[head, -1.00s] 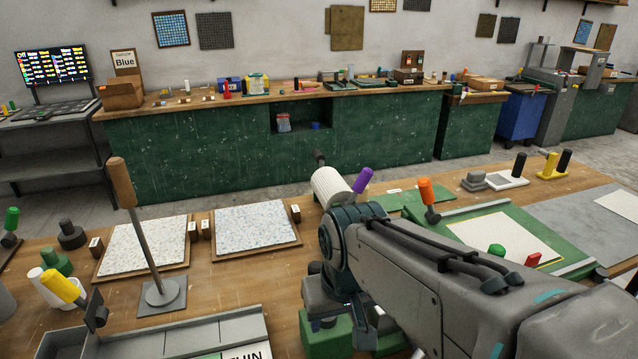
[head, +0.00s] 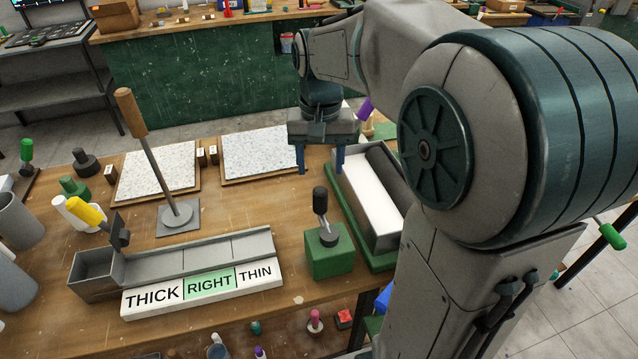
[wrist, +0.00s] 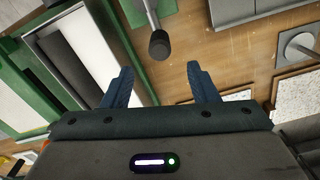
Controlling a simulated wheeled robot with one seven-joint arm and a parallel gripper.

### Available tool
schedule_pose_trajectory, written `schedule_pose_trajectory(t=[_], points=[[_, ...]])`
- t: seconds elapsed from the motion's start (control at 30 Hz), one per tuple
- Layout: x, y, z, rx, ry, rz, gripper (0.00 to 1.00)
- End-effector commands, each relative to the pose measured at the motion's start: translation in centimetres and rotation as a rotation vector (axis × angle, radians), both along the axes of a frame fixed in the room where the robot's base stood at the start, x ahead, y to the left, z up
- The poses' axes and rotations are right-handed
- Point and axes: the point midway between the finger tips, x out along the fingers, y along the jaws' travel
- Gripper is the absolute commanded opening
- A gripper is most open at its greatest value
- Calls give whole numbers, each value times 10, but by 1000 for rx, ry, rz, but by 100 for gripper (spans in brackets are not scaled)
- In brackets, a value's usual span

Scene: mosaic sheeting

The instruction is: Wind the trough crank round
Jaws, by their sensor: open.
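A crank with a black grip (head: 320,200) stands upright on a green block (head: 328,258) at the bench's front. Its lower end meets a dark round hub on the block. Beside the block, to the right, is a green-framed trough (head: 348,205) with a white inside and a dark roller, partly hidden by my arm. My gripper (head: 320,165) is open, pointing down, above and behind the crank grip. In the wrist view the black grip (wrist: 158,47) lies just beyond the gap between my open fingertips (wrist: 160,74), apart from both. The gripper holds nothing.
A grey tray with a THICK, RIGHT, THIN label (head: 205,290) lies left of the crank block. A tall wooden-handled lever (head: 133,112) rises from a grey base. Two speckled panels (head: 262,152) lie behind. Bare wood (head: 285,215) shows left of the block.

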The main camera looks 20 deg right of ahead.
Motion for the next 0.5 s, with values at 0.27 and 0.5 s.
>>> schedule_pose_trajectory(t=[0.27, 0.5], points=[[-1, 0, -53, 0, 4, 0, 54], [0, 0, -78, 0, 1, 0, 54]])
